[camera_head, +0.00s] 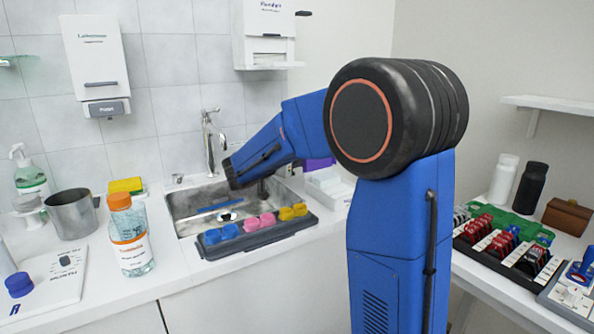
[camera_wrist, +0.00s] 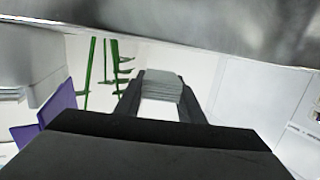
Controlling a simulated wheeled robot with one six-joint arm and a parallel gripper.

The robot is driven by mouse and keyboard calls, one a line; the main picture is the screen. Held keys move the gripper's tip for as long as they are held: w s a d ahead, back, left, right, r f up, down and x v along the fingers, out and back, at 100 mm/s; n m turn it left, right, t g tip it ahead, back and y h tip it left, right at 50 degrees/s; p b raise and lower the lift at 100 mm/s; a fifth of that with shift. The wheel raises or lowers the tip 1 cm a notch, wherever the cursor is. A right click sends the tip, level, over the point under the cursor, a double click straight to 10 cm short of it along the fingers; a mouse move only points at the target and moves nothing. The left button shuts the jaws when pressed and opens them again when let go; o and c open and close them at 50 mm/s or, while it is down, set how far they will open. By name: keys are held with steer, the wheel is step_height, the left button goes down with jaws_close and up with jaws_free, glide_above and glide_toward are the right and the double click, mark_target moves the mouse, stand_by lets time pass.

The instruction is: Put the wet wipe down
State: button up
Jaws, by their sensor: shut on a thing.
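My gripper (camera_wrist: 162,88) shows in the wrist view, its two dark fingers closed on the sides of a pale grey, layered, folded piece. This piece looks like the wet wipe (camera_wrist: 163,82). A pale surface shows below and between the fingers. In the head view, my blue arm reaches left over the sink (camera_head: 178,208). The fingers and the wipe cannot be made out there.
A rack with blue, pink and yellow pieces (camera_head: 250,247) lies along the sink's front. A clear bottle with orange cap (camera_head: 133,250) and a metal cup (camera_head: 73,215) stand left. A purple thing (camera_wrist: 45,117) and green bars (camera_wrist: 91,70) show in the wrist view.

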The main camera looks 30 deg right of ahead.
mark_target(297, 175)
steer(key=shift+f, duration=1.75)
steer(key=shift+f, duration=0.15)
steer(key=o, duration=1.1)
steer(key=shift+a+r, duration=0.1)
steer(key=shift+r, duration=0.1)
steer(key=v, duration=1.1)
steer(key=shift+s+a, duration=0.25)
steer(key=shift+a, duration=0.05)
